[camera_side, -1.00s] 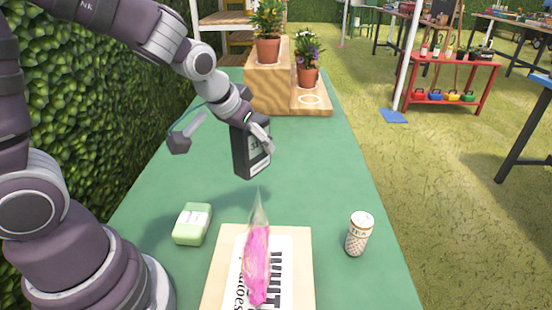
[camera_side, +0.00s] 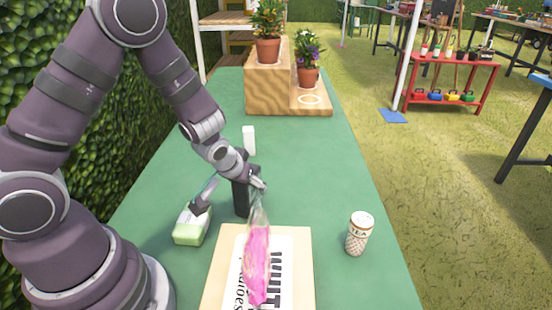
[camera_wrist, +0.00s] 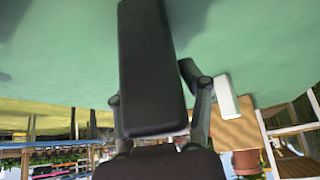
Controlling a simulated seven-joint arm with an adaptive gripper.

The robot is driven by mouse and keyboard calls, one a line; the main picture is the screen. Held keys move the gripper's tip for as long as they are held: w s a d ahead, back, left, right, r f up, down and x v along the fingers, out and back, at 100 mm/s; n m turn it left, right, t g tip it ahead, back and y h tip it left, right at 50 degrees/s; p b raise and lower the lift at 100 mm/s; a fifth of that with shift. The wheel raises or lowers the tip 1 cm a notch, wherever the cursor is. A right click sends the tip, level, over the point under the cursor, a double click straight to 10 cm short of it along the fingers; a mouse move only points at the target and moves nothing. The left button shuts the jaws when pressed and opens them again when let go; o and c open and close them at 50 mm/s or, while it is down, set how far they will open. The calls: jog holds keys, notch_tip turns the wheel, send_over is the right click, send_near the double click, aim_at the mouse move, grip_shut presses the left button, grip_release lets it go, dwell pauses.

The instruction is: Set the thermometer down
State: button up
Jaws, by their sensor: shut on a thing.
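The thermometer (camera_side: 241,198) is a dark upright box in the side view, seen from its narrow side. My gripper (camera_side: 250,180) is shut on it near its top. Its lower end is at or close to the green table; I cannot tell whether it touches. In the wrist view the thermometer (camera_wrist: 150,65) shows its plain black back between the two fingers of my gripper (camera_wrist: 155,88). Its display face is hidden in both views now.
A tea tin (camera_side: 359,236) stands right. A white block (camera_side: 249,140) and wooden steps (camera_side: 270,90) with potted plants are behind.

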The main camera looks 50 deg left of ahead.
jog(key=o, duration=1.3)
jog(key=shift+r, duration=0.1)
jog(key=shift+s+d+r, duration=0.1)
jog(key=shift+s+r, duration=0.05)
jog(key=shift+r, duration=0.2)
jog(key=v, duration=1.1)
jog(key=shift+r, duration=0.15)
jog(key=shift+o, duration=0.5)
jog(key=s+d+r+m+h, duration=0.2)
jog(key=s+r+m, duration=0.2)
jog(key=s+r, duration=0.3)
jog(key=shift+d+r+m, duration=0.2)
jog(key=shift+m, duration=0.1)
jog(key=o, duration=0.3)
jog(key=shift+s+h, duration=0.25)
jog(key=shift+h, duration=0.05)
